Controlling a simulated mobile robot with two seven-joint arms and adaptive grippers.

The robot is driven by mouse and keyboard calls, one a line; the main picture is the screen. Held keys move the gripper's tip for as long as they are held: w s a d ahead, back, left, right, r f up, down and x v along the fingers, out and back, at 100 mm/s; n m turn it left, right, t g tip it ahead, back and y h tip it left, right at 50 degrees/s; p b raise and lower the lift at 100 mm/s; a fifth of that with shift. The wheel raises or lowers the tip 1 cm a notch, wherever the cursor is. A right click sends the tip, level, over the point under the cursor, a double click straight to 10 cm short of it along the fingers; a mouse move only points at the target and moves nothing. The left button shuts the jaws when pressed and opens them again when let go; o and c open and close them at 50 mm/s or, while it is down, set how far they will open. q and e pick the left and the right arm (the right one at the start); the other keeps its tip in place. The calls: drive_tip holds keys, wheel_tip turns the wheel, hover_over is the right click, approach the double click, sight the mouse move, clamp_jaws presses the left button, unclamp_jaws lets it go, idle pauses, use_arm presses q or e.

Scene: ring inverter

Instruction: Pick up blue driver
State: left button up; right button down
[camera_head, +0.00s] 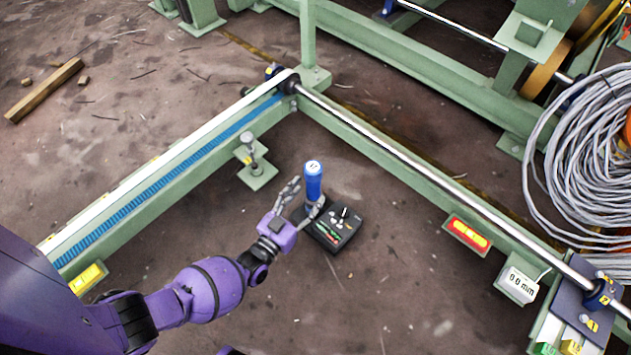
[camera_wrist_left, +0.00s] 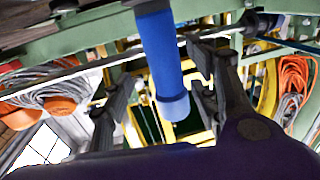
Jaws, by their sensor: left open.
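The blue driver (camera_head: 313,182) stands upright at a black tray (camera_head: 347,226) on the floor, its pale-blue end cap up. My left gripper (camera_head: 303,202) is open, with its fingers on either side of the blue handle in the head view. In the left wrist view the blue driver (camera_wrist_left: 160,55) runs between the two open fingers of my left gripper (camera_wrist_left: 160,98). I cannot tell whether either finger touches it. The driver's lower part is hidden in the head view. My right gripper is in neither view.
A green frame rail with a blue strip (camera_head: 180,185) runs along the left. A steel shaft (camera_head: 400,150) lies along the right rail. A small green stand (camera_head: 257,175) is close behind the gripper. Coiled grey cable (camera_head: 560,160) is at the right. Floor in front is clear.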

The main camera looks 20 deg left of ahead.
sight(309, 188)
use_arm(q)
drive_tip(key=w+b, duration=0.2)
drive_tip(key=w, duration=0.2)
drive_tip(key=shift+w+d+r, duration=0.1)
drive_tip(key=shift+w, duration=0.4)
drive_tip(key=c, duration=1.4)
drive_tip(key=shift+w+r, duration=0.1)
drive_tip(key=shift+r, duration=0.05)
clamp_jaws()
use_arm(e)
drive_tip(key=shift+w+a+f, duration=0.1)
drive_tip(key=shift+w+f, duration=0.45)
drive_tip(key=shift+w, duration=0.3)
